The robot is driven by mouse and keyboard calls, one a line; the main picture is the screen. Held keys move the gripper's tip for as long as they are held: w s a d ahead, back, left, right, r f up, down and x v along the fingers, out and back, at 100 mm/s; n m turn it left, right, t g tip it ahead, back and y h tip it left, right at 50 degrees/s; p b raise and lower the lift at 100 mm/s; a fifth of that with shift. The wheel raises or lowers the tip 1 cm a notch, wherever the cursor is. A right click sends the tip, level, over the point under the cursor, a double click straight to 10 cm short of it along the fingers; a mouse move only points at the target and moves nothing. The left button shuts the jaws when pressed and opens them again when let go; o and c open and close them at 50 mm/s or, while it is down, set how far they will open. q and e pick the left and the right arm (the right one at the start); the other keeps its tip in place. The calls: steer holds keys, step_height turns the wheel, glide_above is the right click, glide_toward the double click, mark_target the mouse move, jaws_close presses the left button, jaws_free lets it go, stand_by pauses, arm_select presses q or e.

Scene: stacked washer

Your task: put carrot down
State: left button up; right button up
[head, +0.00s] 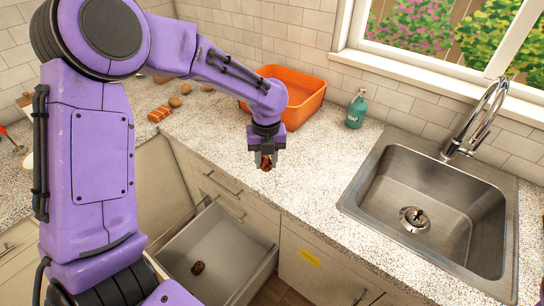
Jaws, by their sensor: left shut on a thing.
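My left gripper (266,160) points down over the counter, in front of the orange bin. It is shut on a small reddish-orange thing, which looks like the carrot (266,166). The fingers hide most of it, and I cannot tell whether it touches the counter. The speckled counter (310,178) runs beneath and around the gripper. My right gripper is not in view.
An orange bin (305,98) stands behind the gripper, with a teal soap bottle (356,110) to its right. The sink (430,205) is at right. An open drawer (225,255) below holds a small brown item (198,268). Food items (160,112) lie at back left.

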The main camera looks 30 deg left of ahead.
arm_select(q)
steer(key=w+a+f+p, duration=0.1)
steer(key=w+f, duration=0.1)
steer(key=w+a+f, duration=0.1)
steer(key=w+f, duration=0.1)
steer(key=w, duration=0.1)
steer(key=w+a+f+p, duration=0.1)
steer(key=w+f, duration=0.1)
steer(key=shift+w+a+f+p, duration=0.15)
steer(key=shift+w+a+p, duration=0.1)
steer(key=shift+p, duration=0.1)
steer(key=f, duration=0.2)
steer(key=f+p, duration=0.1)
steer(key=f, duration=0.1)
steer(key=shift+w+a, duration=0.15)
steer(key=shift+w, duration=0.15)
steer(key=shift+w+f, duration=0.15)
steer(key=shift+f, duration=0.2)
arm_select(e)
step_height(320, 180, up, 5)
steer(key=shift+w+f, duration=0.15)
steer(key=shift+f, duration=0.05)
arm_select(q)
steer(key=shift+f, duration=0.1)
steer(key=o, duration=1)
